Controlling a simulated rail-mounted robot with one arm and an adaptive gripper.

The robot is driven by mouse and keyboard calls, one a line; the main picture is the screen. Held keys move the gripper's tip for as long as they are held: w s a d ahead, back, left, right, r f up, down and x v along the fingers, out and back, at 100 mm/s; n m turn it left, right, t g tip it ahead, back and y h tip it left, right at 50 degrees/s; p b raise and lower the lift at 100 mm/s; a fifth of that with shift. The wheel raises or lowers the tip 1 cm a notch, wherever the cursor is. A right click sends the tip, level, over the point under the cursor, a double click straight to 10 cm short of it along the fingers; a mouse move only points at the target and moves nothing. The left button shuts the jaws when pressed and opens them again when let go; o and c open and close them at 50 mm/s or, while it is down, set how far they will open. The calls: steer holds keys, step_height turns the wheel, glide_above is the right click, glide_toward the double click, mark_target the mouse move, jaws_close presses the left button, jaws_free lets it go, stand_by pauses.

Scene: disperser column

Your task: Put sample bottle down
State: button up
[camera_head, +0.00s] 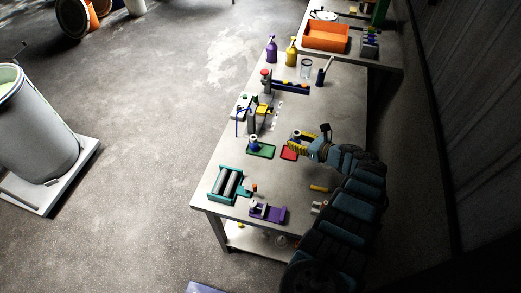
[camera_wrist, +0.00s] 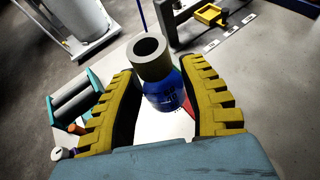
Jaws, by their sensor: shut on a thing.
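The sample bottle (camera_wrist: 165,92) is blue with a wide grey collar at its mouth. In the wrist view it sits between the two yellow ridged fingers of my gripper (camera_wrist: 168,95), which is shut on it. Its lower end and what lies directly beneath it are hard to see. In the head view my gripper (camera_head: 298,139) is over the right part of the workbench, beside the red tray (camera_head: 288,153). A similar blue bottle (camera_head: 254,145) with a pale top stands at the green tray (camera_head: 262,152), left of my gripper.
A teal roller device (camera_head: 229,184) and a purple fixture (camera_head: 268,212) are at the bench's near end. A stand with a yellow part (camera_head: 263,110) is beyond the trays. Purple (camera_head: 271,49) and yellow (camera_head: 291,52) bottles stand at the far end. A yellow piece (camera_head: 319,188) lies near my arm.

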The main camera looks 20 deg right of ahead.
steer(key=shift+s, duration=0.15)
steer(key=shift+s+a+f+m, duration=0.2)
steer(key=shift+f+m, duration=0.05)
steer(key=shift+m, duration=0.05)
steer(key=s+a+h, duration=0.1)
steer(key=s+a, duration=0.1)
steer(key=a, duration=0.6)
steer(key=shift+m+t, duration=0.3)
steer(key=shift+t, duration=0.1)
steer(key=w+f+b, duration=0.3)
steer(key=w+b, duration=0.1)
steer(key=b, duration=0.1)
steer(key=w+d+f+b, duration=0.1)
steer(key=w+f+b, duration=0.2)
steer(key=b, duration=0.2)
steer(key=w+f+b, duration=0.3)
steer(key=w+b, duration=0.1)
steer(key=b, duration=0.1)
steer(key=shift+w+d, duration=0.3)
steer(key=w+f+b, duration=0.1)
steer(key=b, duration=0.1)
steer(key=shift+w+f+b, duration=0.15)
steer(key=shift+b, duration=0.2)
